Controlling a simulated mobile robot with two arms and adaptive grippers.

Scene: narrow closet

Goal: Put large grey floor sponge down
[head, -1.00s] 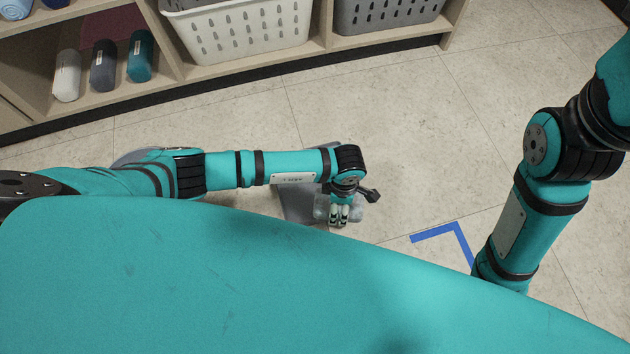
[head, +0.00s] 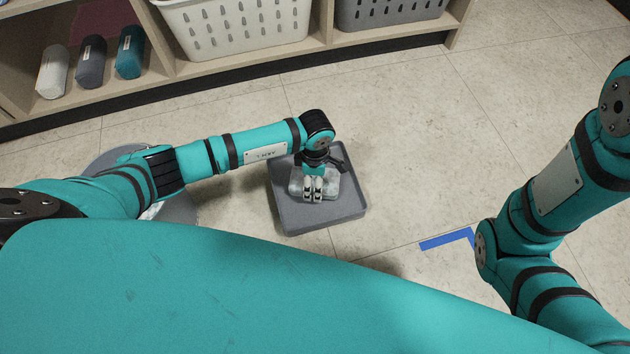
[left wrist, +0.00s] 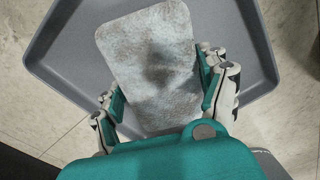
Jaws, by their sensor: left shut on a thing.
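The large grey floor sponge (head: 326,184) is a pale grey, mottled block in my left gripper (head: 312,190). In the left wrist view the sponge (left wrist: 150,60) lies between the two fingers of the left gripper (left wrist: 162,100), which are shut on its sides. A grey shallow tray (head: 345,208) is below the sponge, and its raised rim also shows in the left wrist view (left wrist: 60,60). I cannot tell whether the sponge touches the tray floor. My right arm shows at the right of the head view, but its gripper is out of frame.
A wooden shelf (head: 300,58) runs along the back, holding a white basket (head: 235,30), a grey basket (head: 385,8) and rolled cloths (head: 90,62). A round grey object (head: 178,208) is partly hidden behind my left arm. Blue tape (head: 447,240) marks the floor. Floor right of the tray is clear.

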